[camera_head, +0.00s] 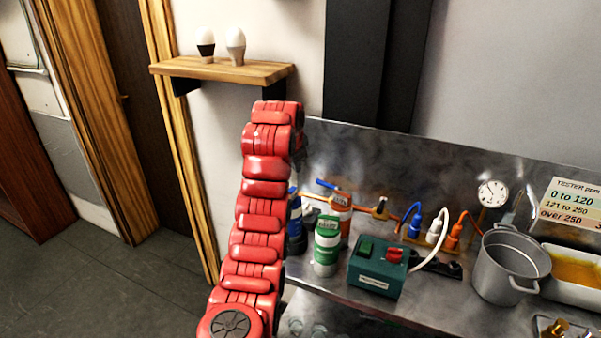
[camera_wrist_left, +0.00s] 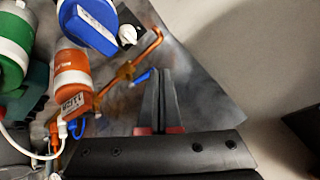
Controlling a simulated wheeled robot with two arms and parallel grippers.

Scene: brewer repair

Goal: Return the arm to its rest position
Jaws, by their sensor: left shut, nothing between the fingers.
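My left arm (camera_head: 262,215), red and segmented, rises from the bottom of the head view. Its far end stands in front of the wall, just below the wooden shelf. The arm hides most of the gripper in that view. In the left wrist view my left gripper (camera_wrist_left: 162,72) shows two dark fingers side by side, closed together with nothing between them. They point toward the metal counter and back panel, near an orange pipe and its blue lever. My right gripper is not in view.
The shelf (camera_head: 228,71) holds two bulbs. On the steel counter (camera_head: 430,312) stand a green-and-white bottle (camera_head: 326,246), an orange-and-white bottle (camera_head: 341,208), a green switch box (camera_head: 377,266) and a pot (camera_head: 508,266). An orange pipe (camera_wrist_left: 125,72) runs close by the fingers. Open floor lies left.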

